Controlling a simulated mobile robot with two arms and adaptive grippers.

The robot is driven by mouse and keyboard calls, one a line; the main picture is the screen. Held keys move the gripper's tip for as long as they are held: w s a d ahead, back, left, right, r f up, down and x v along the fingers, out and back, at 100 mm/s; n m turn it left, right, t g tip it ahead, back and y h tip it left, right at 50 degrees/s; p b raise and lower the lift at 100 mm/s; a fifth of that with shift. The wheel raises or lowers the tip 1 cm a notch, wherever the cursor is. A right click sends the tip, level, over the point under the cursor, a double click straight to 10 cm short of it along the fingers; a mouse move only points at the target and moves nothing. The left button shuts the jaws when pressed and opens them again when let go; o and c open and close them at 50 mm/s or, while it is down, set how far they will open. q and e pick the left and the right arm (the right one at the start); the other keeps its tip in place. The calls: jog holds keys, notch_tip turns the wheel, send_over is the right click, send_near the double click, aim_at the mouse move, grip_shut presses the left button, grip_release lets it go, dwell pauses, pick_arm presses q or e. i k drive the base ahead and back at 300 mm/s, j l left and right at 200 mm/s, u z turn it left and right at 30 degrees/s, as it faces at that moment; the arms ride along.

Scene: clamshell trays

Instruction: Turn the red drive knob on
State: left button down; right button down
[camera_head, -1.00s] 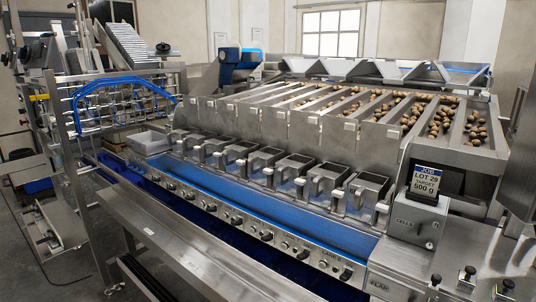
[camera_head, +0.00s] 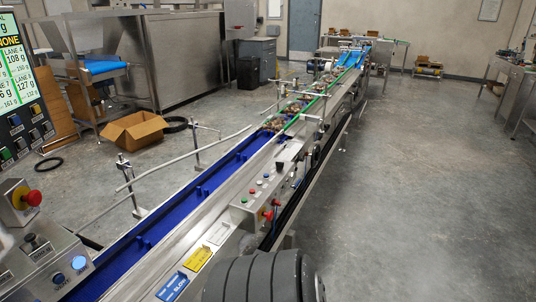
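A grey control box (camera_head: 262,200) stands on the near right side of the conveyor. Its sloped top carries small buttons in white, green and red. Two small red knob-like parts show at its front right: a nearer red one (camera_head: 267,215) and a second red one (camera_head: 277,203) just behind. The labels are too small to read, so I cannot tell which is the drive knob or its setting.
The blue conveyor belt (camera_head: 150,236) runs away to the back, with a product-filled stretch (camera_head: 285,113) farther along. A red mushroom button (camera_head: 33,198) sits on a panel at the left. An open cardboard box (camera_head: 133,131) lies on the floor. The floor on the right is clear.

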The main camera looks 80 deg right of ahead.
aim_at(275, 202)
jog(key=j+z, duration=0.1)
jog(key=z, duration=2.6)
jog(key=l, duration=0.1)
